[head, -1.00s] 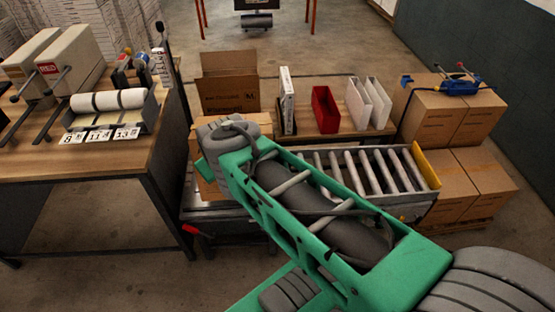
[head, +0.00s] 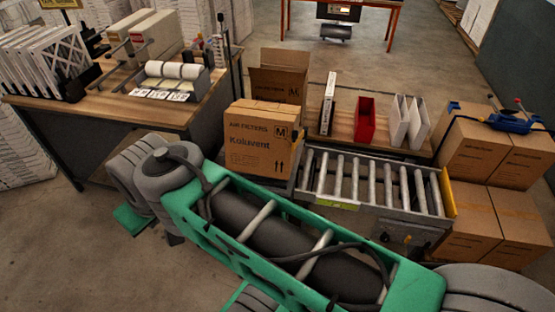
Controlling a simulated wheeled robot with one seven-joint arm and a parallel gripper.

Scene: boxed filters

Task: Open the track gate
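A roller track (head: 370,185) runs across the middle right of the head view. A yellow plate (head: 447,193) stands upright across its right end; I cannot tell whether this is the gate. A closed "Air Filters" box (head: 258,140) sits at the track's left end. My green and grey arm stretches across the front, left of and below the track, and hides what lies below the box. My gripper is not in view.
A workbench (head: 100,104) with label rolls (head: 172,70) and white filters (head: 45,62) stands at the left. An open carton (head: 279,72), a red bin (head: 365,119) and white holders (head: 408,121) stand behind the track. Stacked cartons (head: 486,145) with a blue strapping tool (head: 515,122) stand right.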

